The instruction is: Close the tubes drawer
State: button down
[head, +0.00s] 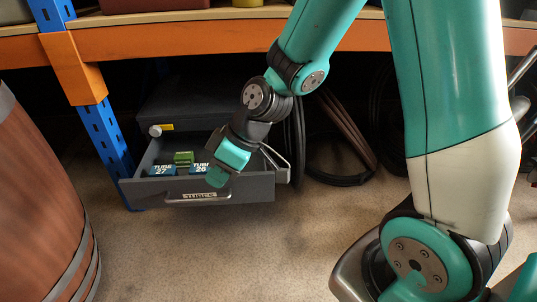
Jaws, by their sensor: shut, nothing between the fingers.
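The drawer (240,190) is dark grey and stands pulled out from a dark cabinet (195,103) under the bench.
A bench with an orange beam (180,39) and a blue upright (107,130) stands above and left of the cabinet. A brown barrel (38,200) is at the left. Coiled hoses (335,178) hang right of the drawer. The floor (220,255) in front is clear.

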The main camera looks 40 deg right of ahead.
jog(key=w+d+t+p, duration=0.2)
jog(key=w+d+p, duration=0.3)
jog(key=n+t+h+p, duration=0.1)
jog(key=t+h+p, duration=0.3)
jog(key=p, duration=0.7)
send_near(264, 180)
jog(key=shift+g+h, duration=0.6)
jog(key=shift+w+a+f, duration=0.25)
jog(key=shift+w+f, duration=0.3)
jog(key=shift+w, duration=0.1)
jog(key=shift+w+a+f, duration=0.25)
jog(key=shift+w+f, duration=0.25)
jog(key=shift+w, duration=0.15)
jog(key=shift+w+a+f, duration=0.25)
jog(key=shift+w+f, duration=0.3)
jog(key=shift+w, duration=0.15)
